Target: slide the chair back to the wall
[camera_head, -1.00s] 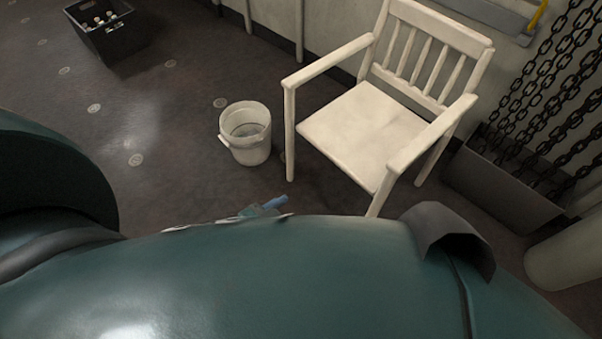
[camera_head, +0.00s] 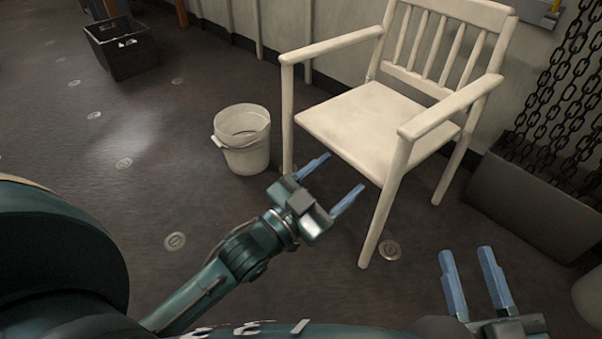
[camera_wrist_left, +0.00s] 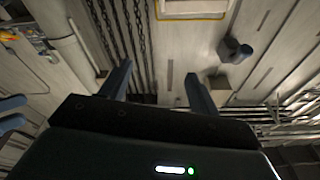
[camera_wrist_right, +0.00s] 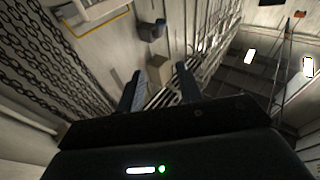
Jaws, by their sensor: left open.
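The cream-white chair (camera_head: 372,122) stands upright on the dark floor in the head view, its back toward the wall (camera_head: 355,45) and its seat facing me. The gap between its back and the wall cannot be judged. My left gripper (camera_head: 342,174) is open and empty, in front of the chair's front edge, between its two front legs in the picture. Contact with the chair is not visible. My right gripper (camera_head: 467,252) is open and empty, lower right of the chair's right front leg. The chair does not show in either wrist view.
A white bucket (camera_head: 243,158) stands just left of the chair. A grey bin (camera_head: 530,205) with hanging chains (camera_head: 560,100) stands at its right. A black crate (camera_head: 124,50) is far left. Floor left of my left arm is clear.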

